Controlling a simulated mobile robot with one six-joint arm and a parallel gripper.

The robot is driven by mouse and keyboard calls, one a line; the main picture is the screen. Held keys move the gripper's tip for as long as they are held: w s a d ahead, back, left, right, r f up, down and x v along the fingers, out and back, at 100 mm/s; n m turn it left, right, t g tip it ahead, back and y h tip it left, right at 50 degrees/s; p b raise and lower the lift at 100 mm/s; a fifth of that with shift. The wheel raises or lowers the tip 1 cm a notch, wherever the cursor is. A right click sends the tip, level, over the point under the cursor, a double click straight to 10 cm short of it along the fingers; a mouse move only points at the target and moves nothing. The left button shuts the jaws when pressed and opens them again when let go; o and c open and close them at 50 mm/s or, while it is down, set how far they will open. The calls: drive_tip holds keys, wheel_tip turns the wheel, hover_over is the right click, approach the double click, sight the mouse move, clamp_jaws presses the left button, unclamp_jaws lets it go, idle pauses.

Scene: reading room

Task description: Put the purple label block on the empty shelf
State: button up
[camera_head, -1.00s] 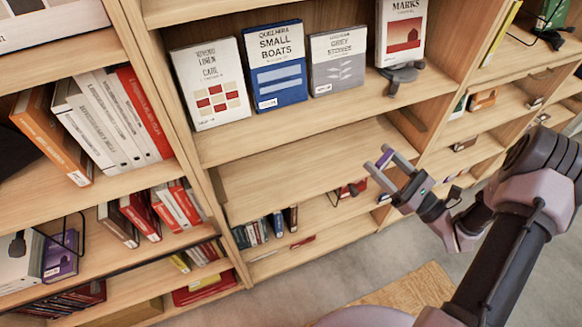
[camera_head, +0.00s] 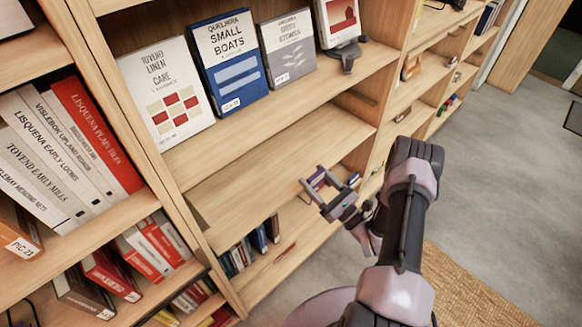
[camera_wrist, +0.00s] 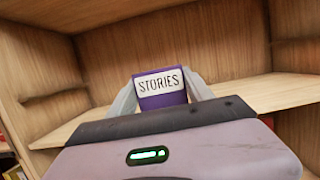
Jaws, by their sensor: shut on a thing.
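The purple label block (camera_wrist: 160,101), with a white plate reading "STORIES", is held upright between the two fingers of my gripper (camera_wrist: 160,86) in the wrist view. In the head view my gripper (camera_head: 313,177) is small, with a bit of purple between its fingers. The empty shelf (camera_head: 255,165) is the bare board below the row of display books. My gripper is at the right front of that board in the head view. In the wrist view the bare shelf board (camera_wrist: 262,93) and wooden back panel lie beyond the block. The block's lower part is hidden by my gripper.
Above stand face-out books, including a white one (camera_head: 166,92), the blue "Small Boats" (camera_head: 229,62) and a grey one (camera_head: 287,47). A bookcase upright (camera_head: 150,165) divides off filled shelves at the left. Lower books (camera_head: 250,247) stand beneath the empty shelf. Open floor (camera_head: 490,190) lies at right.

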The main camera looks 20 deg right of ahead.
drive_tip(key=b, duration=0.3)
hover_over(300, 172)
drive_tip(key=shift+s+f, duration=0.2)
drive_tip(key=shift+f, duration=0.35)
drive_tip(key=f+b, duration=0.1)
drive_tip(key=f, duration=0.1)
drive_tip(key=f+b, duration=0.1)
drive_tip(key=shift+w+f+b, duration=0.3)
drive_tip(key=shift+f+b, duration=0.05)
drive_tip(key=shift+f, duration=0.05)
drive_tip(key=shift+r, duration=0.2)
drive_tip(key=shift+f, duration=0.1)
drive_tip(key=o, duration=1.5)
drive_tip(key=shift+o, duration=0.2)
